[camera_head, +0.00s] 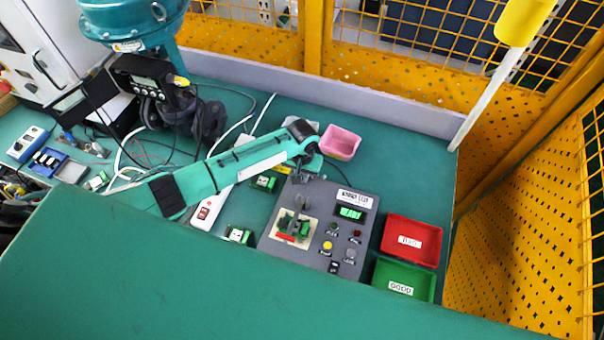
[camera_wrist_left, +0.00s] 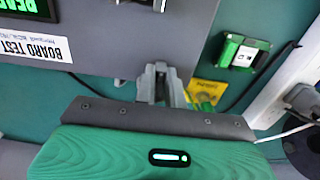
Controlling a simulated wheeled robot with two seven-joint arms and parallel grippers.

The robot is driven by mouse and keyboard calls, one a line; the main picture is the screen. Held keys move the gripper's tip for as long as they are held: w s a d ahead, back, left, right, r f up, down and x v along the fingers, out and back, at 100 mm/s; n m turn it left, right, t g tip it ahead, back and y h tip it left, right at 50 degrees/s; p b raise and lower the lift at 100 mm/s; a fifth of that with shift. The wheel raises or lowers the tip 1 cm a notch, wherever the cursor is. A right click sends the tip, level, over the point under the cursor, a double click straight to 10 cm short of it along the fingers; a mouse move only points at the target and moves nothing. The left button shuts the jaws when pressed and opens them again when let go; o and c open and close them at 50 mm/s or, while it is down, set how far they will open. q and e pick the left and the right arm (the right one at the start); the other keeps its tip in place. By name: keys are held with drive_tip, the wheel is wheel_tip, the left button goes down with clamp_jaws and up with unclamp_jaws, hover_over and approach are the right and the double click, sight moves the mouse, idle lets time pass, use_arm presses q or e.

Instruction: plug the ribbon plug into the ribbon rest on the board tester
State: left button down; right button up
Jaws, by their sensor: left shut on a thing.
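The board tester (camera_head: 315,253) is a dark grey panel with a lit green display, knobs and a green circuit board in a cream fixture. My left gripper (camera_head: 303,178) is over its back edge. In the left wrist view the fingers (camera_wrist_left: 160,85) are close together beside the tester's edge (camera_wrist_left: 130,65). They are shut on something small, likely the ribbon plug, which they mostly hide. A grey upright piece (camera_head: 302,202) stands on the tester behind the circuit board; I cannot tell whether it is the ribbon rest. My right gripper is out of view.
A red tray (camera_head: 426,228) and a green tray (camera_head: 380,281) stand right of the tester. A pink bin (camera_head: 340,136) is behind it. A white power strip (camera_head: 208,213) and small green boards (camera_head: 238,235) lie to the left. A dark cable (camera_head: 336,171) runs behind the tester.

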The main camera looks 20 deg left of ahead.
use_arm(q)
drive_tip(key=shift+f, duration=0.15)
drive_tip(key=c, duration=1.1)
unclamp_jaws()
wheel_tip(320, 180, up, 3)
drive_tip(key=p, duration=0.3)
drive_tip(key=shift+r+p, duration=0.65)
drive_tip(key=shift+r, duration=1.4)
